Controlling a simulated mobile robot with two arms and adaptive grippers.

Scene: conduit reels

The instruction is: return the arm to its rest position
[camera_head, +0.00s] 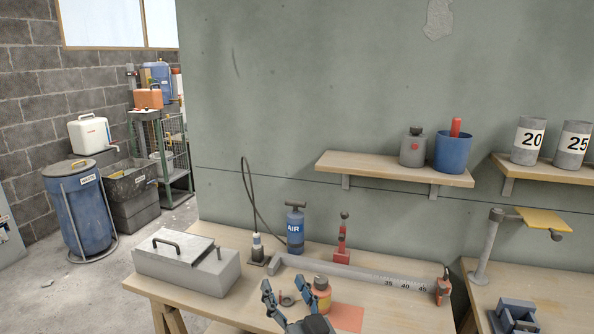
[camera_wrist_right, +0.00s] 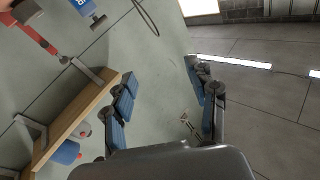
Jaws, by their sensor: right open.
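My right gripper (camera_head: 300,293) is at the bottom middle of the head view, with its two blue-padded fingers spread apart. It appears in front of the table's near part. In the wrist view the same gripper (camera_wrist_right: 163,90) is open, with nothing between its fingers but the distant green wall and floor. My left gripper is not in view.
The wooden table (camera_head: 384,318) carries a grey metal box (camera_head: 187,264), a blue AIR pump (camera_head: 295,231), a red tool (camera_head: 342,240) and a long marked grey bar (camera_head: 360,272). A wall shelf (camera_head: 390,168) holds a blue cup (camera_head: 452,153). Open floor lies at left.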

